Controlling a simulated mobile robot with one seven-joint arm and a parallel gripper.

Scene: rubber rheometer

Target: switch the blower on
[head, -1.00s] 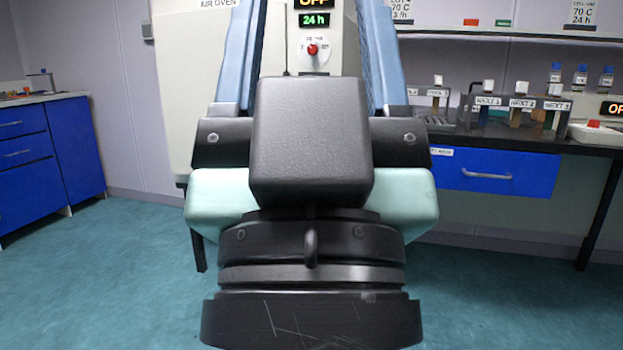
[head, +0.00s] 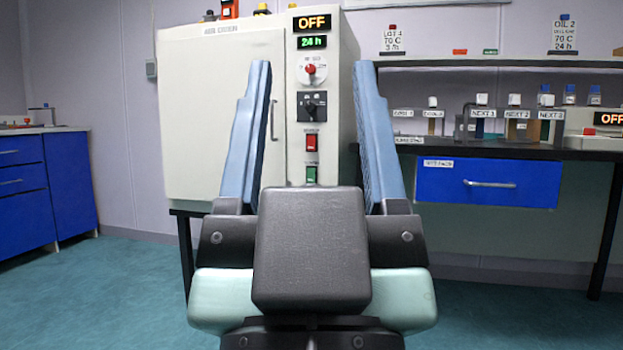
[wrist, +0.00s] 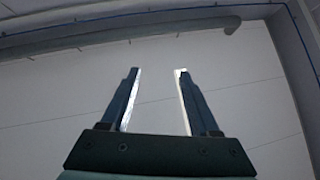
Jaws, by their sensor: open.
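The air oven (head: 215,110) is a large cream box with a control column on its right. Its display (head: 312,22) reads OFF, with a green 24 h display below. Under these are a dial with a red centre (head: 310,70), a dark rotary knob (head: 311,105), a red switch (head: 311,142) and a green switch (head: 311,174). The small labels are unreadable, so I cannot tell which is the blower's. My gripper (head: 312,66) is open and empty, its blue fingers flanking the column in the picture. The wrist view also shows the open gripper (wrist: 157,70) before a pale surface.
On the right, a dark bench (head: 480,150) with a blue drawer (head: 488,183) carries labelled stands and bottles. A blue cabinet (head: 70,180) stands at the left wall. Open teal floor (head: 110,290) lies between. Objects sit on the oven's top.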

